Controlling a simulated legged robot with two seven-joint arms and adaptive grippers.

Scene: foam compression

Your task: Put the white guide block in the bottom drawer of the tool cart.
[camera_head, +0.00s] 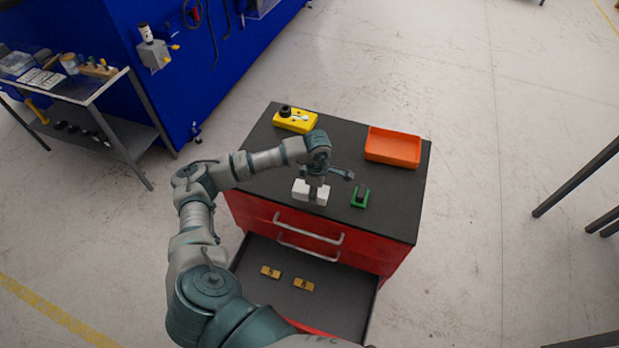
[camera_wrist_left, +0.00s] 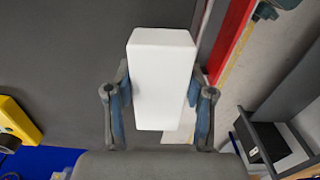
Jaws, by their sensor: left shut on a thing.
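The white guide block (camera_head: 301,192) is at the front part of the tool cart's dark top (camera_head: 394,207). My left gripper (camera_head: 313,187) is shut on it from above. In the left wrist view the block (camera_wrist_left: 161,78) sits between the two fingers of the gripper (camera_wrist_left: 160,105), one on each long side. I cannot tell whether the block touches the top or hangs just above it. The bottom drawer (camera_head: 335,318) of the red cart is pulled open below. My left arm covers part of the drawer's left side. My right gripper is not in view.
Two tan blocks (camera_head: 271,272) (camera_head: 304,285) lie in the open drawer, with bare floor around them. A green piece (camera_head: 360,197) stands just right of the gripper. An orange tray (camera_head: 393,148) and a yellow piece (camera_head: 296,121) are at the back of the top.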

